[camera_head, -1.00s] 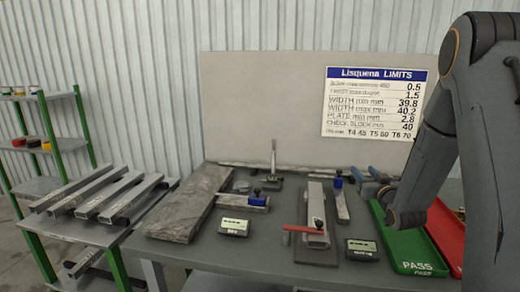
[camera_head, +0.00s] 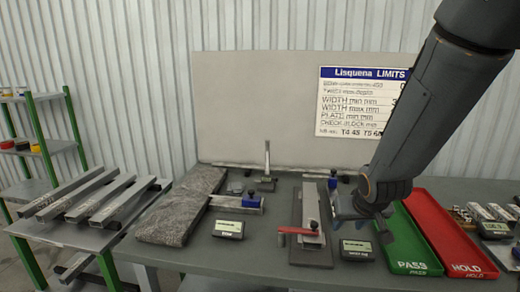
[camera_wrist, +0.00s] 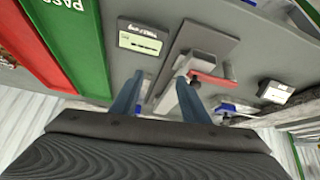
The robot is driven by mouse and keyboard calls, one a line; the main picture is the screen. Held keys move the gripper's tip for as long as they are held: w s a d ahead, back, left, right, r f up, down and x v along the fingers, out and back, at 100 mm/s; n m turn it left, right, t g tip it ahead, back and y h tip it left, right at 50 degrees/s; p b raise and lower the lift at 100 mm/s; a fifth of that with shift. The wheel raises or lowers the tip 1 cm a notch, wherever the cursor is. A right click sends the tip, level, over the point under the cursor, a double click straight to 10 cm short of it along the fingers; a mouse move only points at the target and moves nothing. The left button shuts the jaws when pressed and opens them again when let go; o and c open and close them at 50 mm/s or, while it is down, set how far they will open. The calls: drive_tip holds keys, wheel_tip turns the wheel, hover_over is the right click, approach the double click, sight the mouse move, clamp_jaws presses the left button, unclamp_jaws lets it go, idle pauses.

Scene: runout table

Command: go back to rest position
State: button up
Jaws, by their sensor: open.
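My gripper (camera_head: 345,208) is open and empty, with its two blue-grey fingers spread apart. In the head view it hangs over the table (camera_head: 262,262), in front of the left edge of the green PASS tray (camera_head: 410,255). In the wrist view the fingers of my gripper (camera_wrist: 158,100) point toward a plate fixture with a steel bar (camera_wrist: 188,90) and a red lever (camera_wrist: 208,80). The same fixture shows in the head view with its red lever (camera_head: 298,231). My arm hides part of the limits sign (camera_head: 345,100).
The red HOLD tray (camera_head: 450,235) lies right of the PASS tray. Small displays (camera_head: 357,250) (camera_head: 229,229) stand near the front edge. A grey stone slab (camera_head: 180,210) lies at the left, beside a rack with several steel bars (camera_head: 100,200). An upright post (camera_head: 267,165) stands behind.

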drive_tip(key=s+a+g, duration=0.4)
drive_tip(key=s, duration=1)
wheel_tip(320, 180, down, 12)
drive_tip(key=s+a+g+b, duration=0.1)
drive_tip(key=g+b, duration=0.1)
drive_tip(key=b, duration=0.8)
drive_tip(key=shift+s+f, duration=0.2)
drive_tip(key=shift+s, duration=0.1)
